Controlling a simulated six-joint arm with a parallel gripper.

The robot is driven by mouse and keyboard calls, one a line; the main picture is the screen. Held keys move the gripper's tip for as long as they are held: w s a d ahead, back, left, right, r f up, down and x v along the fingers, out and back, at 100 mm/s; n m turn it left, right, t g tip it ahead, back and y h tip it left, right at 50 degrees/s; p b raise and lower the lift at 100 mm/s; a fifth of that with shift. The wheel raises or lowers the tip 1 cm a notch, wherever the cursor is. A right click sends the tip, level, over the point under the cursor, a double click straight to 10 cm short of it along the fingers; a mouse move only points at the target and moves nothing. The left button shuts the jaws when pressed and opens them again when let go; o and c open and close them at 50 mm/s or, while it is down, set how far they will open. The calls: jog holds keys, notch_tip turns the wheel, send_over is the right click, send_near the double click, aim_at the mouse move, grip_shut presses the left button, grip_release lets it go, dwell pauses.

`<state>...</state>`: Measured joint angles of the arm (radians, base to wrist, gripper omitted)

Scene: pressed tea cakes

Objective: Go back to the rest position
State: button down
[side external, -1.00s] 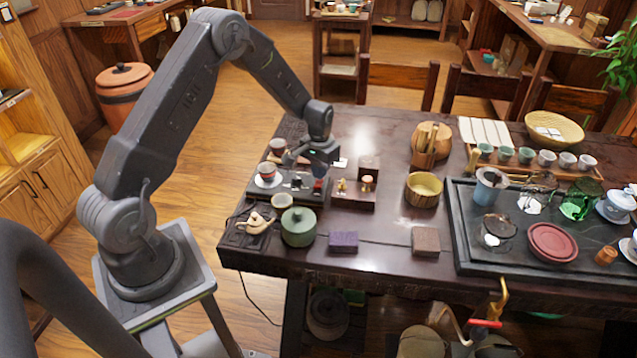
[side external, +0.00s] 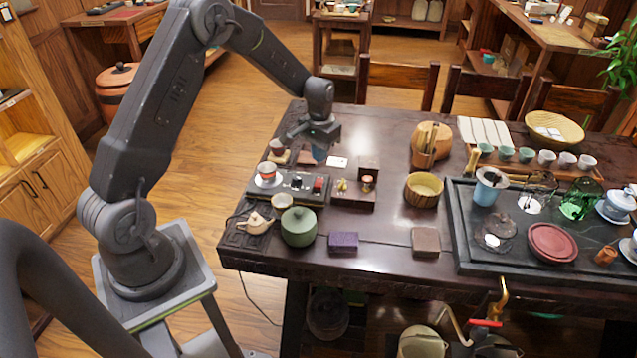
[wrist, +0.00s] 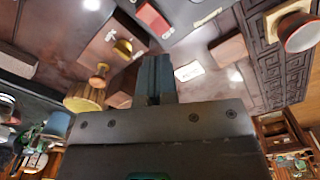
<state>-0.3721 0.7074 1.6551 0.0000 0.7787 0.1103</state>
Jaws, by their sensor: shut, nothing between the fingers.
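My gripper (side external: 318,154) hangs at the end of my arm above the far left part of the dark table (side external: 385,160). It is shut and holds nothing. In the wrist view its closed fingers (wrist: 155,75) point over the table top. In the side view the fingertips are above the back edge of a dark tray (side external: 262,187), apart from the things on it.
The air above my gripper is free.

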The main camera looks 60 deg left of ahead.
jog(key=s+d+r+t, duration=0.1)
jog(key=s+d+r, duration=0.2)
jog(key=r, duration=0.3)
jog(key=s+d+r+m+t, duration=0.1)
jog(key=s+d+r, duration=0.15)
jog(key=r, duration=0.25)
jog(key=s+d+r, duration=0.2)
jog(key=d+r, duration=0.2)
jog(key=r, duration=0.2)
jog(key=s+d+r+m+t, duration=0.1)
jog(key=s+d, duration=0.3)
jog(key=s, duration=0.5)
jog(key=s+d+r+m+t, duration=0.1)
jog(key=s+d+r, duration=0.3)
jog(key=s, duration=0.5)
jog(key=shift+r+t, duration=0.35)
jog(key=shift+t, duration=0.45)
